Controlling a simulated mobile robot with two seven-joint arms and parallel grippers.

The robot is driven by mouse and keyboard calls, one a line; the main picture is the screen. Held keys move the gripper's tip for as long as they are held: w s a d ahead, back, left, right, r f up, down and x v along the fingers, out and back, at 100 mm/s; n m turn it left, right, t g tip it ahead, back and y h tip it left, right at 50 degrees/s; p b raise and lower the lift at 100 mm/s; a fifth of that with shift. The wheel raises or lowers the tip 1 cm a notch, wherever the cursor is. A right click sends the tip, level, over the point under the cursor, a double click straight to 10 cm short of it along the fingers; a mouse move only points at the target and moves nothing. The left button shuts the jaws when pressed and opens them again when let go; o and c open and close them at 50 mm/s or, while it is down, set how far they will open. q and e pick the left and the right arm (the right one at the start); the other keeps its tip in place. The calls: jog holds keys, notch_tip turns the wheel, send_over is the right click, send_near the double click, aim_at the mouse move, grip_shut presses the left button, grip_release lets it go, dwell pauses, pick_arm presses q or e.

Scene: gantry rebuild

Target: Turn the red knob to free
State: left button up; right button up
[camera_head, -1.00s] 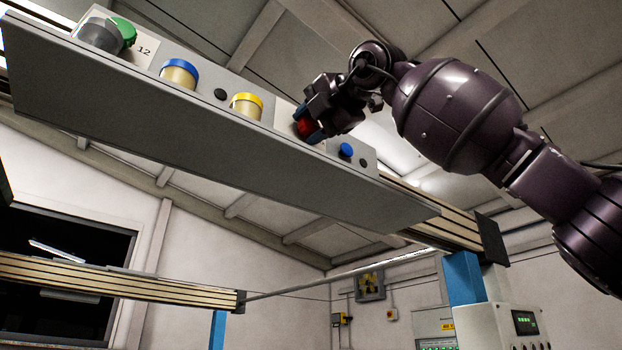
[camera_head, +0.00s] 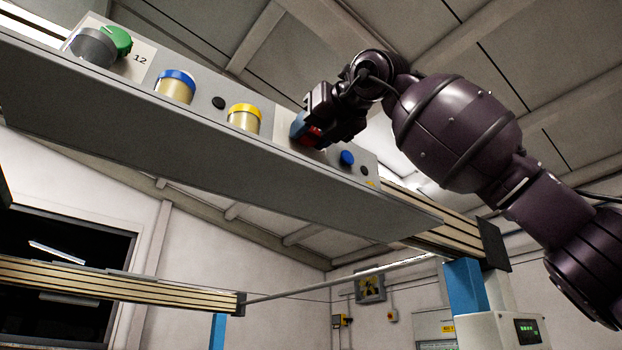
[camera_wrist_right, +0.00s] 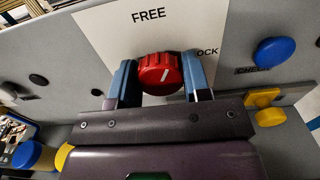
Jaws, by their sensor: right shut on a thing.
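The red knob (camera_wrist_right: 160,74) sits on a white plate (camera_wrist_right: 110,28) marked FREE at the top and, partly hidden, "OCK" at the right. In the head view my right gripper (camera_head: 303,128) covers most of the red knob (camera_head: 313,137). My left gripper is in no view.
A blue knob (camera_wrist_right: 274,51) is right of the plate in the wrist view.

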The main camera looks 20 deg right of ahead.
jog(key=n+p, duration=0.1)
jog(key=n, duration=0.2)
jog(key=shift+w+f, duration=0.1)
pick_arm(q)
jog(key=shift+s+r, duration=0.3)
pick_arm(e)
jog(key=shift+a+n, duration=0.1)
jog(key=shift+n, duration=1.1)
pick_arm(q)
jog(key=shift+p, duration=0.3)
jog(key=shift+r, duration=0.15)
pick_arm(e)
jog(key=o, duration=0.9)
jog(key=shift+o, duration=0.2)
